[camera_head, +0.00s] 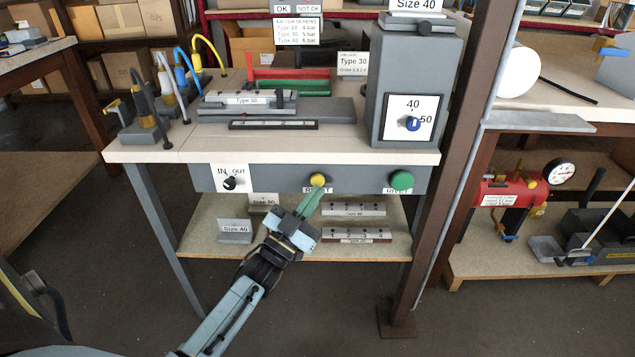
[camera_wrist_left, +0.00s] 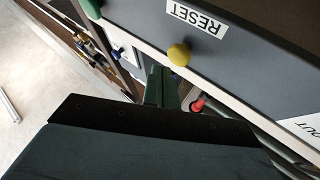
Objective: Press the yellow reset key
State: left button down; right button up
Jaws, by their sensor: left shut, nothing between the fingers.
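The yellow reset key (camera_head: 318,180) is a round button on the grey front panel (camera_head: 275,180) of the workbench, with a label partly covered below it. In the left wrist view the yellow key (camera_wrist_left: 179,54) sits beside the label RESET. My left gripper (camera_head: 318,192) comes up from below, shut and empty, its green fingertips close under the key in the head view. In the left wrist view the left gripper's fingers (camera_wrist_left: 161,84) end near the key; I cannot tell whether they touch it. My right gripper is not in view.
A green button (camera_head: 401,181) is right of the key on the same panel, and an IN/OUT selector (camera_head: 230,183) is left of it. A lower shelf (camera_head: 200,235) carries size blocks and profile bars. A brown post (camera_head: 440,170) stands at the bench's right.

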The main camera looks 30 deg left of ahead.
pick_arm(q)
jog(key=shift+w+a, duration=0.25)
jog(key=shift+w, duration=0.1)
jog(key=shift+w+a+b, duration=0.3)
jog(key=shift+w+b, duration=0.05)
jog(key=shift+w, duration=0.15)
dwell(0.9)
dwell(0.3)
jog(key=shift+s+d+p, duration=0.55)
jog(key=shift+s+p, duration=0.1)
jog(key=shift+s, duration=0.2)
jog(key=shift+s+d+p, duration=0.45)
jog(key=shift+s, duration=0.25)
jog(key=shift+s+d+p, duration=0.4)
jog(key=shift+s, duration=0.35)
jog(key=shift+s+d+p, duration=0.45)
jog(key=shift+s, duration=0.25)
